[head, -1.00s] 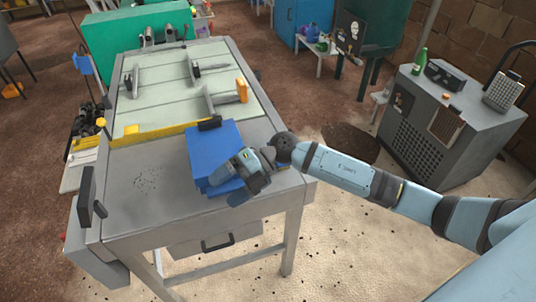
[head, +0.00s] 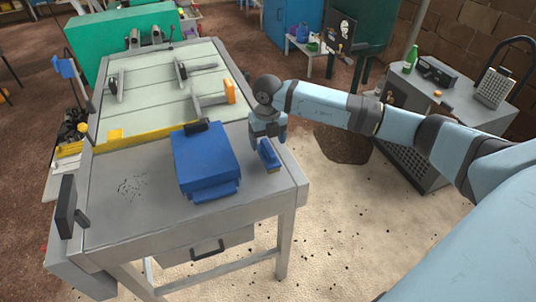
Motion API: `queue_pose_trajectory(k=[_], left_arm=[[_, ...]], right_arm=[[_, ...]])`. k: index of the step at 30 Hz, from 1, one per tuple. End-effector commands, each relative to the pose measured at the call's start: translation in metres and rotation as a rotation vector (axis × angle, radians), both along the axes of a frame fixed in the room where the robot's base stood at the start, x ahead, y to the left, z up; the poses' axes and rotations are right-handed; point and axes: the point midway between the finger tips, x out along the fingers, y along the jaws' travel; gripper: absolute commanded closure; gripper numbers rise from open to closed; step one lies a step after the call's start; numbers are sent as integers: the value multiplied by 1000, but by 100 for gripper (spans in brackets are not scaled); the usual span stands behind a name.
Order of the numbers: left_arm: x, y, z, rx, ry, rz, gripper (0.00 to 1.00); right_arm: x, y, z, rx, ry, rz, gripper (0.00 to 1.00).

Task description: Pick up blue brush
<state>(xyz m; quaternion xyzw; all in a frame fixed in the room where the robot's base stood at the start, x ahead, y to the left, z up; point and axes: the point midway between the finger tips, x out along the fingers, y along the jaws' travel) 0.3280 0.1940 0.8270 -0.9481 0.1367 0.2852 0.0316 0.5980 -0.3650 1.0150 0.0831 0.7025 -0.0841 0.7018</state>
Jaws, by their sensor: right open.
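The blue brush (head: 269,158), with a tan lower edge, is at the right side of the grey workbench top, beside the blue box. My right gripper (head: 268,141) points down directly over the brush, and its lower part overlaps the brush's upper end in the picture. The right gripper is open; I cannot tell whether its fingers touch the brush. The fingers themselves are small and partly hidden by the gripper body. My left gripper is not in view.
A blue box (head: 206,157) with a black part at its back stands on the workbench (head: 130,210), left of the brush. A pale green divided board (head: 150,105) with an orange block (head: 230,91) lies behind. The bench's front left is mostly clear.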

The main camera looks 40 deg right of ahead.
Motion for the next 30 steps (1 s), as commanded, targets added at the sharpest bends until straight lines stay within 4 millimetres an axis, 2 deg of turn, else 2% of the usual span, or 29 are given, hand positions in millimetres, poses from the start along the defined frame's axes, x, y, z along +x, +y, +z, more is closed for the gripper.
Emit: queue_pose_trajectory(k=[8,15,24,26,30], left_arm=[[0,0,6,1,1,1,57],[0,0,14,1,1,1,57],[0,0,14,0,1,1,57],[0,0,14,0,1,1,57],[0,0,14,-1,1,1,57]], right_arm=[[-1,0,-22,1,1,1,22],[-1,-1,-57,2,1,1,22],[-1,-1,-64,1,-1,2,22],[-1,-1,-64,1,-1,1,34],[-1,-1,-64,2,-1,1,66]])
